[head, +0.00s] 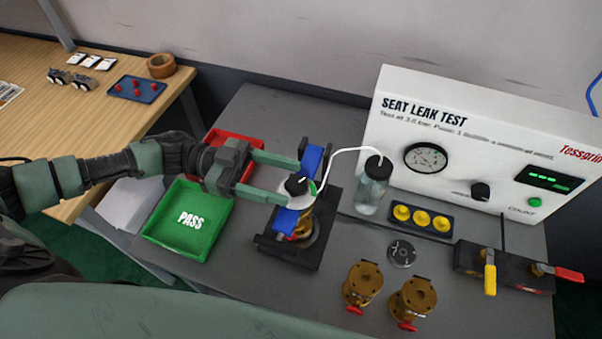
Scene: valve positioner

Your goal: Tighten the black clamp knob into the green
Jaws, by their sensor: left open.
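The black clamp knob (297,185) sits on top of the clamp fixture (292,246), which has blue jaws (312,160) and a black base. A pale disc or dial with a little green shows around the knob; the knob's exact setting is too small to read. A brass valve part (303,229) shows in the fixture under the knob. My left gripper (291,181) reaches in from the left, its green fingers open on either side of the knob. I cannot tell whether they touch it. My right gripper is not in view.
A green PASS tray (188,245) and a red tray (246,140) lie left of the fixture. A bottle (373,188) with a white tube stands right of it, before the test panel (480,130). Two brass valves (362,284) stand at the front.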

